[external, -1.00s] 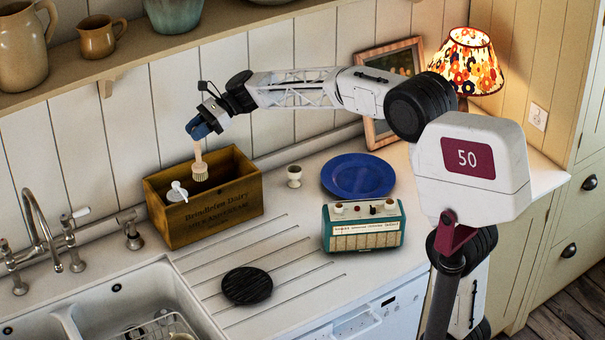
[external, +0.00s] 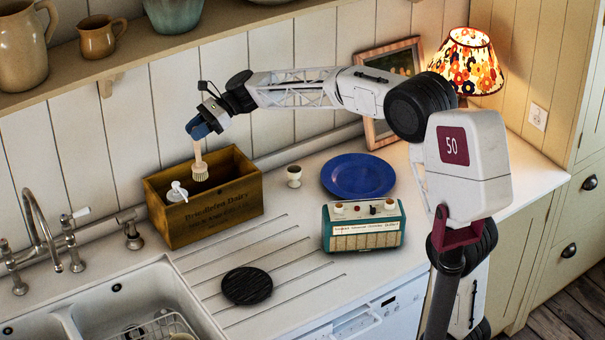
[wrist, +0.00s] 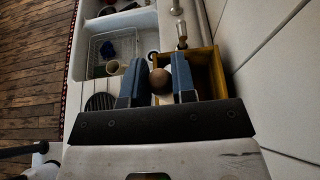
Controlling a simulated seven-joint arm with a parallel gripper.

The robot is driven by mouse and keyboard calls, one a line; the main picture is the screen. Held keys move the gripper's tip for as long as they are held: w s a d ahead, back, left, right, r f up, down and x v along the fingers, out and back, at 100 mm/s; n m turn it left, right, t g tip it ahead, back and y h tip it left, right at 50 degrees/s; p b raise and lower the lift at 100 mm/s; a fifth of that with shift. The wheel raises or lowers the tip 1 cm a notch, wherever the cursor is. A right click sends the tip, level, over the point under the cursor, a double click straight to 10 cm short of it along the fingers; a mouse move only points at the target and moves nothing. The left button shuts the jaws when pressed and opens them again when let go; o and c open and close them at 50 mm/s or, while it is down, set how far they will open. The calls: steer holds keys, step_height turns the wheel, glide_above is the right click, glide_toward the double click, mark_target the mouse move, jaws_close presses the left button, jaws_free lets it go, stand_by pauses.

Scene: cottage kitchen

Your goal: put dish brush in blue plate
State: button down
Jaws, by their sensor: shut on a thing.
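The dish brush (external: 200,164) hangs head-down from my gripper (external: 197,130), above the wooden crate (external: 222,206) at the back of the counter. Its pale bristle head is at about the height of the crate's rim in the external view; I cannot tell whether it is clear of it. In the wrist view my gripper (wrist: 158,80) is shut on the brush, and the round brown end of its handle (wrist: 160,80) shows between the blue fingers. The blue plate (external: 358,175) lies empty on the counter to the right, behind the radio.
A white dispenser bottle (external: 177,191) stands in the crate. A black trivet (external: 247,286) lies in front. A picture frame (external: 391,90) and lit lamp (external: 470,62) stand behind the plate.

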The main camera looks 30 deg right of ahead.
steer(key=shift+r, duration=0.55)
steer(key=r, duration=0.2)
steer(key=d+r, duration=0.1)
steer(key=r, duration=0.1)
steer(key=s+d+r+m+t, duration=0.1)
steer(key=s+d+m+t, duration=0.15)
steer(key=d, duration=0.95)
steer(key=s+d+m+t, duration=0.1)
steer(key=s+d+t, duration=0.15)
steer(key=d, duration=0.95)
steer(key=s+d+f+m+t+h, duration=0.1)
steer(key=s+d+m+t+h, duration=0.15)
steer(key=s+d, duration=0.75)
steer(key=s+d+m+t+h, duration=0.25)
steer(key=s+d, duration=0.55)
steer(key=d, duration=0.5)
step_height(320, 180, down, 18)
steer(key=shift+a+f+g+y, duration=0.2)
steer(key=shift+g+y, duration=0.1)
steer(key=shift+y, duration=0.1)
steer(key=shift+w+m, duration=0.1)
steer(key=shift+m, duration=0.15)
